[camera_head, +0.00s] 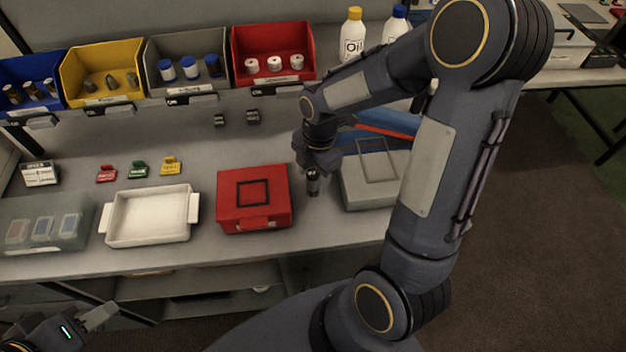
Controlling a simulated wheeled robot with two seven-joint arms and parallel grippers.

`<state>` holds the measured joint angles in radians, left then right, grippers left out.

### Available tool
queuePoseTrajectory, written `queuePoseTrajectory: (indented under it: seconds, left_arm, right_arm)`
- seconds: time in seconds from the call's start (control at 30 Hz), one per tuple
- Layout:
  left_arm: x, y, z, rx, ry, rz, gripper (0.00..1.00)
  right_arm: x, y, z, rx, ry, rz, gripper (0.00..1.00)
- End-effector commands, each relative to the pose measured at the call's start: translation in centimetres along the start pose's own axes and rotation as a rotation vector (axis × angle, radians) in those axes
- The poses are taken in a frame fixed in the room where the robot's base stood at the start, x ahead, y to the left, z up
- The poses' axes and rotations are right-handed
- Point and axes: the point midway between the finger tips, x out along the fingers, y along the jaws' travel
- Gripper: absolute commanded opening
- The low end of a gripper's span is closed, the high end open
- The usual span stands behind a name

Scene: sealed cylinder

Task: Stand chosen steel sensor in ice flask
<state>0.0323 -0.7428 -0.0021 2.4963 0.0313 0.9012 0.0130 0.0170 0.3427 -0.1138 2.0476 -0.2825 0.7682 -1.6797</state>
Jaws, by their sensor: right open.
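My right gripper (314,166) points down over the bench between the red box and the grey box. Its jaws are open. The blue bin (30,68) at the far left holds a few dark, metal-looking cylinders (32,91). No ice flask can be clearly made out. My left gripper (92,322) is low at the bottom left, below the bench edge, its jaws unclear.
The red box (270,212), white tray (150,238) and clear container (72,240) line the bench front. A grey case (362,190) is right of the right gripper. Yellow (75,75), grey (160,52) and red (240,45) bins and two bottles (352,35) stand behind.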

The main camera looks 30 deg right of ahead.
Motion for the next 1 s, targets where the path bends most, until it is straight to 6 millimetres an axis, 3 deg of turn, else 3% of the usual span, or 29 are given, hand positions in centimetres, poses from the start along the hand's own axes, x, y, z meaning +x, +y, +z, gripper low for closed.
queuePoseTrajectory:
  seconds: [0.27,0.7,1.0]
  left_arm:
    - [-0.01,0.0,0.0,0.0,0.0,0.0,0.36]
    - [-0.01,0.01,0.0,0.0,0.0,0.0,0.36]
    - [0.11,-0.05,0.06,0.0,0.0,0.0,0.36]
  right_arm:
    - [0.44,-0.02,0.0,0.001,0.0,0.001,0.54]
    - [0.38,0.0,-0.01,0.001,0.0,0.001,0.0]
    - [-0.02,0.04,-0.05,0.001,0.0,0.003,0.0]
